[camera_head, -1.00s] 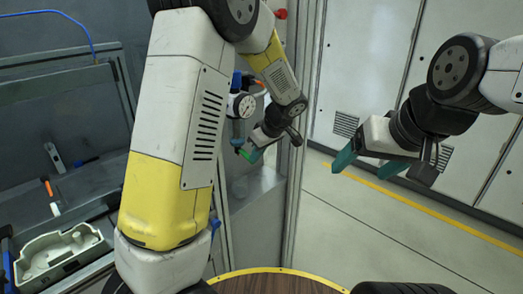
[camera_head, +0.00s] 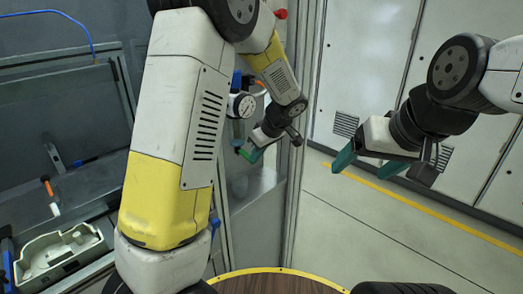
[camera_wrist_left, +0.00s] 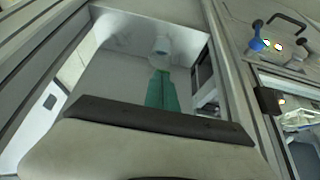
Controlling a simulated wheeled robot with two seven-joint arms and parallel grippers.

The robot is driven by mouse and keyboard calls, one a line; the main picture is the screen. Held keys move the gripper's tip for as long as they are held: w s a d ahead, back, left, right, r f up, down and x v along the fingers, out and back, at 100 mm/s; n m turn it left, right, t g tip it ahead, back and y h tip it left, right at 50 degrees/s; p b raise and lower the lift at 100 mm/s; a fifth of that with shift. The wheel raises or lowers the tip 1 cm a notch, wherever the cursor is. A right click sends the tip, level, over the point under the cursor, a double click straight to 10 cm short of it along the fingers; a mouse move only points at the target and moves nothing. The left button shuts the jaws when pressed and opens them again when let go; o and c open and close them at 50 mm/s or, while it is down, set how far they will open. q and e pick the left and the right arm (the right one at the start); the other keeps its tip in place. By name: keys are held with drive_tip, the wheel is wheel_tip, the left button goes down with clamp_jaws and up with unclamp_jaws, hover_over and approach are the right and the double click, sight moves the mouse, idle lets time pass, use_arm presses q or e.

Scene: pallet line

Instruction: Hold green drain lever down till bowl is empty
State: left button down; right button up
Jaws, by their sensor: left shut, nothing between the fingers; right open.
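My left gripper (camera_head: 249,154) is shut and empty, its tips just under the air unit with the round gauge (camera_head: 244,106). A bluish bowl (camera_head: 237,130) hangs below the gauge; its liquid level is too small to read. Bright green shows at the fingertips, but I cannot tell the green drain lever from the teal fingers there. In the left wrist view, the closed teal fingers (camera_wrist_left: 162,92) point up toward the pale underside of the bowl (camera_wrist_left: 162,46). Contact with the lever is not clear. My right gripper (camera_head: 372,164) is open and empty, in free air at the right.
A metal frame post (camera_head: 296,200) stands right beside the left gripper. A pale moulded tray (camera_head: 62,256) and an orange-handled tool (camera_head: 48,188) lie on the bench at left. Grey cabinets (camera_head: 365,60) stand behind; the floor at right is clear.

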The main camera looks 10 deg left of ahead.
use_arm(q)
drive_tip(key=shift+r, duration=0.8)
